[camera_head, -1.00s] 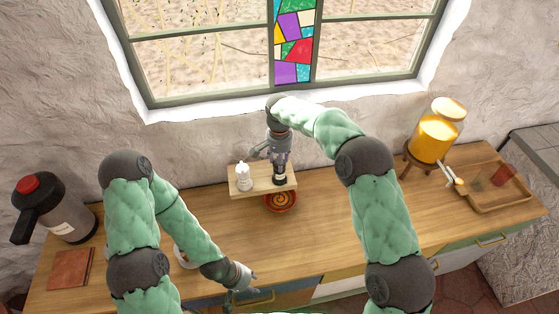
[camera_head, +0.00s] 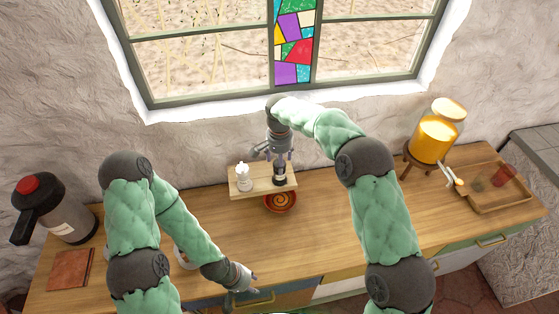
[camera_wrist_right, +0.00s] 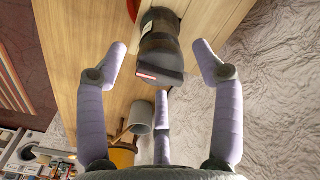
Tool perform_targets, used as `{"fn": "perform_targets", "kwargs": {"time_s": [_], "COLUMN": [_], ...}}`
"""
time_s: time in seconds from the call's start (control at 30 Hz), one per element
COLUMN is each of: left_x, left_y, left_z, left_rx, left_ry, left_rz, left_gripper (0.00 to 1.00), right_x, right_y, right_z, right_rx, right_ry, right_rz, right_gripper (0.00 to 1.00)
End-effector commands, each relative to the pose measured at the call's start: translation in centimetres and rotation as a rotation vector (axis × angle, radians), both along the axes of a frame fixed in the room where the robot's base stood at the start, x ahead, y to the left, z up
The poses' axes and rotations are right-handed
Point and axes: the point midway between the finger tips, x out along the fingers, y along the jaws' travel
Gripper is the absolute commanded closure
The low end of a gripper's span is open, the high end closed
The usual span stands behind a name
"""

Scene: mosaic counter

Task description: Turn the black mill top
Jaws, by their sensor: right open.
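The black mill (camera_head: 279,178) stands on the small wooden board shelf (camera_head: 262,191) at the back of the counter. In the right wrist view the black mill (camera_wrist_right: 161,50) shows between my spread fingers, with clear gaps on both sides. My right gripper (camera_head: 281,157) is open, just above the mill's top. Its fingers also show in the right wrist view (camera_wrist_right: 161,62). A white mill (camera_head: 243,178) stands to the left on the same board. My left gripper (camera_head: 247,284) hangs low near the counter's front edge, away from both mills; its finger opening is too small to judge.
A bowl with an orange spiral (camera_head: 280,202) sits in front of the board. A dark jug with a red lid (camera_head: 55,208) stands at left, a drink dispenser (camera_head: 437,136) and a tray (camera_head: 498,196) at right. The counter's middle right is clear.

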Motion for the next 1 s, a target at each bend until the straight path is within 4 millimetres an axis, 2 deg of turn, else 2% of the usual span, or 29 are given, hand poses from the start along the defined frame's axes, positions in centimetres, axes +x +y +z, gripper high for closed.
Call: {"fn": "perform_targets", "kwargs": {"time_s": [0.17,0.4,0.6,0.8,1.0], "left_x": [0.0,0.0,0.0,0.0,0.0], "left_y": [0.0,0.0,0.0,0.0,0.0], "left_z": [0.0,0.0,0.0,0.0,0.0], "left_rx": [0.000,0.000,0.000,0.000,0.000], "left_ry": [0.000,0.000,0.000,0.000,0.000], "left_rz": [0.000,0.000,0.000,0.000,0.000], "left_gripper": [0.60,0.60,0.60,0.60,0.60], "right_x": [0.1,0.1,0.1,0.0,0.0], "right_y": [0.0,0.1,0.1,0.1,0.0], "right_z": [2.1,6.8,10.0,11.6,11.9], "right_rx": [0.002,0.001,0.002,0.001,0.000], "right_ry": [-0.005,-0.005,-0.003,0.000,0.000], "right_rz": [-0.001,-0.001,0.000,0.001,0.000], "right_gripper": [0.33,0.33,0.33,0.33,0.33]}}
